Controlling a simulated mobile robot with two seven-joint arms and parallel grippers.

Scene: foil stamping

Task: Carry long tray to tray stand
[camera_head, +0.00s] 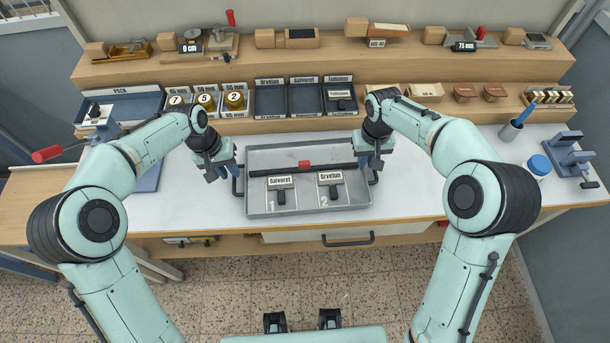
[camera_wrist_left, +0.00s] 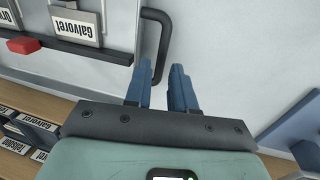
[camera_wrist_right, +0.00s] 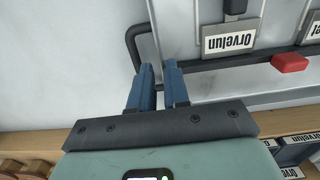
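The long grey tray (camera_head: 258,160) lies on the white worktop with a dark handle at each short end. It holds two dark pieces labelled Galvoret (camera_head: 281,197) and Orvelun (camera_head: 334,193), and a dark bar with a red block (camera_head: 304,164). My left gripper (camera_head: 222,174) is at the left handle (camera_wrist_left: 167,35); its fingers are apart and the handle runs toward the gap between them. My right gripper (camera_head: 371,165) is at the right handle (camera_wrist_right: 132,43); its fingers show a narrow gap, and one finger hides part of the handle. I cannot pick out the tray stand.
A lever press with a red handle (camera_head: 47,154) stands at the left. Wooden shelves (camera_head: 325,69) with labelled bins run along the back.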

